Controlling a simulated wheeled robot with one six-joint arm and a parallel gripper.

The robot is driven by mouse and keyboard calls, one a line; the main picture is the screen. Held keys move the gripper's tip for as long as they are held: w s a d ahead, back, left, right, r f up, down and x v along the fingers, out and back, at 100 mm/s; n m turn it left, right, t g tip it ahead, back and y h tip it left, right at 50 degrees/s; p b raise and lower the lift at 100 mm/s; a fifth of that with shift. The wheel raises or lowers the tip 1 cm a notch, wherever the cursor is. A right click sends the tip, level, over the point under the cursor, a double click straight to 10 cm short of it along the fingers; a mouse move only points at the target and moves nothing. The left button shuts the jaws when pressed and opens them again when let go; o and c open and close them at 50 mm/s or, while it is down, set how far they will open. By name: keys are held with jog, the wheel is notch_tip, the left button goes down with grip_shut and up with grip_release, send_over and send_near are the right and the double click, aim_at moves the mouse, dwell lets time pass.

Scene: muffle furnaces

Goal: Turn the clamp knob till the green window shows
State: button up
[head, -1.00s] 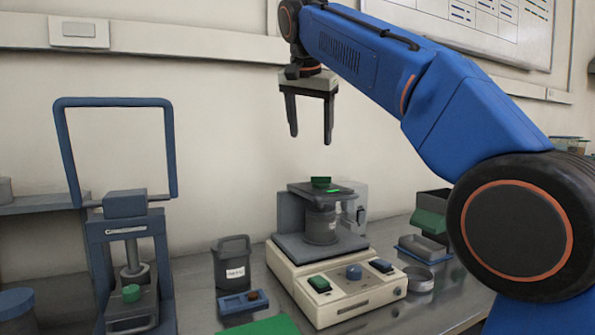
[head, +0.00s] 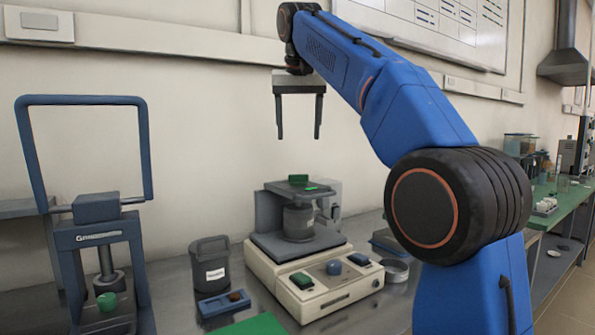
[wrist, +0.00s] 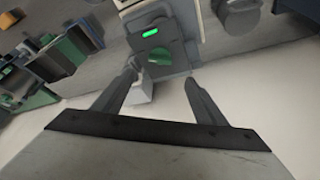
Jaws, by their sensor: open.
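The clamp knob (head: 298,178) is a small green knob on top of the grey clamp plate of a cream-based machine (head: 315,285). A bright green window (wrist: 151,32) shows on the plate beside the knob (wrist: 159,56) in the wrist view. The green window also shows as a small strip in the head view (head: 313,187). Under the plate stands a dark grey jar (head: 298,222). My gripper (head: 299,137) is open and empty, pointing down above the knob and apart from it. In the wrist view the knob appears just beyond the fingertips (wrist: 159,75).
A blue-framed press (head: 98,235) with a tall handle stands at left. A dark lidded canister (head: 210,262) and a small blue box (head: 223,304) stand between it and the machine. A round metal dish (head: 395,270) lies at right. The air around my gripper is clear.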

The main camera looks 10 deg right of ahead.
aim_at(298, 182)
jog(key=x, duration=1.3)
